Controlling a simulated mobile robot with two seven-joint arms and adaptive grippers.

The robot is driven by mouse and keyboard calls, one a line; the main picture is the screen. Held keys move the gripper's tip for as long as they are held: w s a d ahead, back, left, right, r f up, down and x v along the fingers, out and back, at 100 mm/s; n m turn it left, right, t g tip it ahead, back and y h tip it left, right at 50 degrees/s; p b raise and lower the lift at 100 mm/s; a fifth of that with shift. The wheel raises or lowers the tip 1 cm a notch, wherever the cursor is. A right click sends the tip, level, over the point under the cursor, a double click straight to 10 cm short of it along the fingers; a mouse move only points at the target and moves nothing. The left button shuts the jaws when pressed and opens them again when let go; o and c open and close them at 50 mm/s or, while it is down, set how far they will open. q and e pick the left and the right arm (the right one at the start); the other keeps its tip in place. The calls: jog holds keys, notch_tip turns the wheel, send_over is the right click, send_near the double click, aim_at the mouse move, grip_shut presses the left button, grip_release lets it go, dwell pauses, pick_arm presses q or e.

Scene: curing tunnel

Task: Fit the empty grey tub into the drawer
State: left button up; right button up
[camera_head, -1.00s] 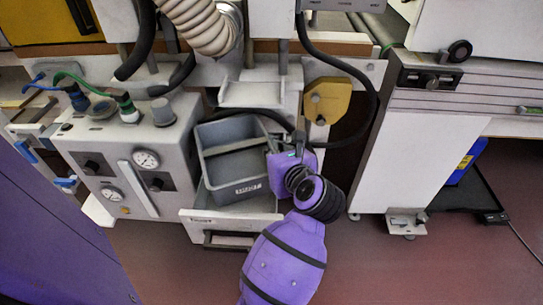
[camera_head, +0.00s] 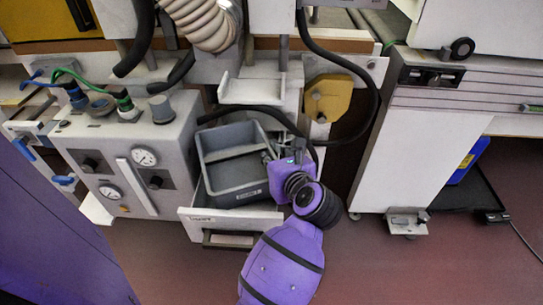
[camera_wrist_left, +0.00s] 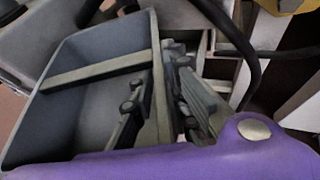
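The empty grey tub (camera_head: 236,170) sits tilted in the picture, over or inside the open drawer (camera_head: 232,224), whose pale front stands just below the tub's labelled side. I cannot tell whether the tub's base touches the drawer floor. My left gripper (camera_head: 272,158) is at the tub's right wall. In the left wrist view, the fingers of my left gripper (camera_wrist_left: 158,88) lie on both sides of one wall of the tub (camera_wrist_left: 92,105), one finger inside and one outside, and appear closed on it. My right gripper is not in view.
A grey control box (camera_head: 140,160) with gauges stands close left of the drawer. A black hose (camera_head: 262,110) passes behind and above the tub. A yellow part (camera_head: 327,98) and a white machine leg (camera_head: 405,160) are to the right. The floor in front is clear.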

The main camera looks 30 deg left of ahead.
pick_arm(q)
jog(key=shift+r, duration=0.1)
jog(key=shift+r, duration=0.35)
jog(key=p+v, duration=0.1)
jog(key=v, duration=1.1)
jog(key=shift+s+r, duration=0.1)
jog(key=shift+r, duration=0.05)
